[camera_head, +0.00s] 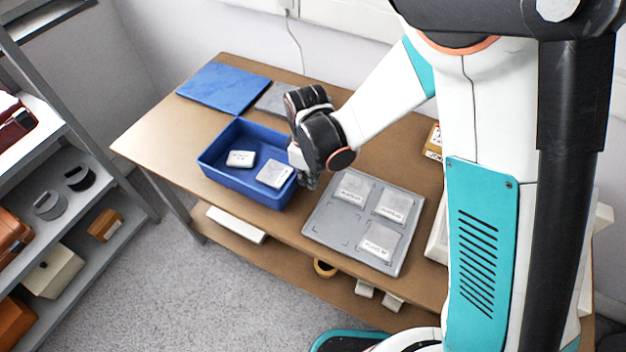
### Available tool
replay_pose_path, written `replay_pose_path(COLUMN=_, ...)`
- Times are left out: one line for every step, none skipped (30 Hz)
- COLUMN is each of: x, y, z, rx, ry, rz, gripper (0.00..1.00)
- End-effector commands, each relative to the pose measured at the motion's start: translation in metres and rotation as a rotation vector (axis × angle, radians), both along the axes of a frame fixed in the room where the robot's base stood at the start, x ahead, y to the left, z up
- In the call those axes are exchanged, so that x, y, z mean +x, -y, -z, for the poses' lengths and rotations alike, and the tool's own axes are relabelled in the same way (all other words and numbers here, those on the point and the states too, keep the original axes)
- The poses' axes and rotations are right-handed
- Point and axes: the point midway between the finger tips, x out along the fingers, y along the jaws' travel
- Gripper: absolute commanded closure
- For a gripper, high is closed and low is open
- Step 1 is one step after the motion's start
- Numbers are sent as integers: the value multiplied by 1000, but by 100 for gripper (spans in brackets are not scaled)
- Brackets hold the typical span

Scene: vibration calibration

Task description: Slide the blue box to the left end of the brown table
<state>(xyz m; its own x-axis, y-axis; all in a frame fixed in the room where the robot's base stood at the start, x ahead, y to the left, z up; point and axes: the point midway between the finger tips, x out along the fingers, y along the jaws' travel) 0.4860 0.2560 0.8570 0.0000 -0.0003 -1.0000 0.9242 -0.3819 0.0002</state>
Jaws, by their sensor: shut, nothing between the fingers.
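The blue box (222,177) is an open-topped tray on the brown table (148,140), left of the table's middle and near its front edge. Two white labelled blocks (241,158) (274,173) lie inside it. My gripper (305,178) is shut and empty at the box's right end. Its fingertips are close against the right wall; I cannot tell whether they touch it. The gripper hides part of that wall. Bare table lies between the box and the table's left end.
A flat blue mat (222,87) and a grey plate (274,99) lie along the table's back. A grey tray (325,222) with several labelled blocks lies to the right of the box. A grey shelf (100,165) stands left of the table, across a floor gap.

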Motion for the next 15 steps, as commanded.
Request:
replay_pose_path(x=0, y=0, z=0, rx=0, ry=0, rz=0, gripper=100)
replay_pose_path(x=0, y=0, z=0, rx=0, ry=0, rz=0, gripper=100)
replay_pose_path(x=0, y=0, z=0, rx=0, ry=0, rz=0, gripper=100)
replay_pose_path(x=0, y=0, z=0, rx=0, ry=0, rz=0, gripper=100)
replay_pose_path(x=0, y=0, z=0, rx=0, ry=0, rz=0, gripper=100)
replay_pose_path(x=0, y=0, z=0, rx=0, ry=0, rz=0, gripper=100)
replay_pose_path(x=0, y=0, z=0, rx=0, ry=0, rz=0, gripper=100)
replay_pose_path(x=1, y=-2, z=0, rx=0, ry=0, rz=0, gripper=100)
replay_pose_path(x=2, y=-5, z=0, rx=0, ry=0, rz=-1, gripper=100)
replay_pose_path(x=4, y=-9, z=0, rx=0, ry=0, rz=-1, gripper=100)
replay_pose_path(x=6, y=-14, z=0, rx=0, ry=0, rz=-1, gripper=100)
replay_pose_path(x=10, y=-22, z=0, rx=1, ry=0, rz=-2, gripper=100)
replay_pose_path(x=13, y=-30, z=1, rx=1, ry=0, rz=-3, gripper=100)
replay_pose_path(x=16, y=-38, z=1, rx=1, ry=0, rz=-4, gripper=100)
replay_pose_path(x=21, y=-49, z=1, rx=1, ry=0, rz=-3, gripper=100)
